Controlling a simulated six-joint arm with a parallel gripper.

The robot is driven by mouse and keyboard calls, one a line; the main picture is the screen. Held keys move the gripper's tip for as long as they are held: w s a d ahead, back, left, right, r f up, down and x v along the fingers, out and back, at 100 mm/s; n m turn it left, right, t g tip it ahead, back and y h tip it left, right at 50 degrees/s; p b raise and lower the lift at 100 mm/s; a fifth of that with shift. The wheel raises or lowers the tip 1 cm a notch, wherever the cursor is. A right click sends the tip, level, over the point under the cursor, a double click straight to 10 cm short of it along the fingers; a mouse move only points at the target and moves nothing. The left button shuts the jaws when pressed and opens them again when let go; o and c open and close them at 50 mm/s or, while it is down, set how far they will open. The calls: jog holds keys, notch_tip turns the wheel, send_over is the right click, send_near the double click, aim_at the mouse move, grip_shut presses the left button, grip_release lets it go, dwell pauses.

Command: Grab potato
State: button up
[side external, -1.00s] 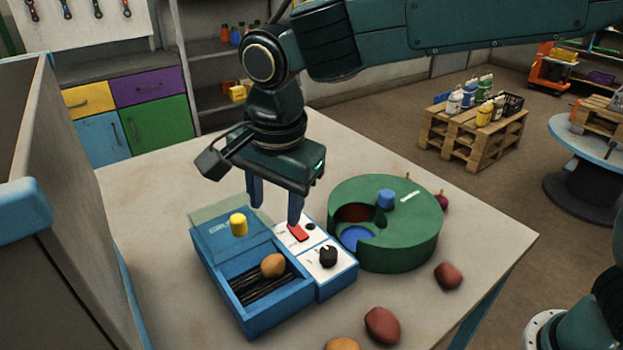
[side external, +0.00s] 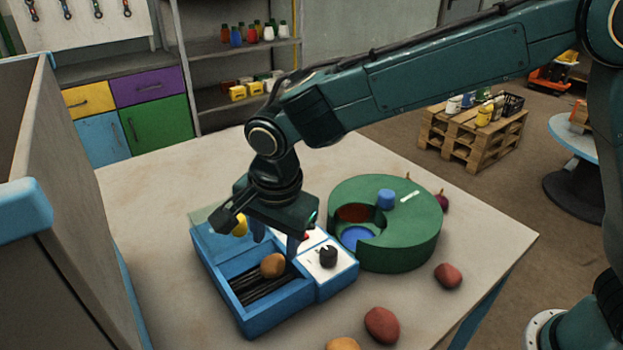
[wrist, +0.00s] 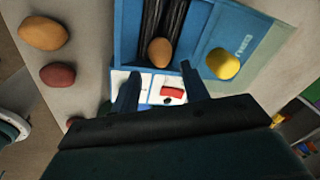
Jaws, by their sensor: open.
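A brown-orange potato (side external: 273,265) lies on the dark slats inside the blue box (side external: 247,322). It also shows in the wrist view (wrist: 160,52), ahead of and between my fingertips. My gripper (side external: 277,245) is open and empty, low over the box beside the white control panel (side external: 322,268). In the wrist view my two fingers (wrist: 158,76) stand apart, and the potato is not touched as far as I can see. More potatoes lie on the table: a red one (side external: 382,325), a smaller red one (side external: 448,275) and an orange one (side external: 342,344) cut by the frame edge.
A yellow knob (wrist: 223,64) stands on the box's clear lid, close to one finger. A green round container (side external: 398,245) with a blue knob stands right of the box. A tall bin wall (side external: 75,230) rises at left.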

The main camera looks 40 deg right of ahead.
aim_at(274, 259)
jog(key=shift+w+f, duration=0.25)
jog(key=shift+f, duration=1.05)
jog(key=shift+w+f, duration=0.2)
jog(key=shift+f, duration=1.05)
jog(key=c, duration=0.7)
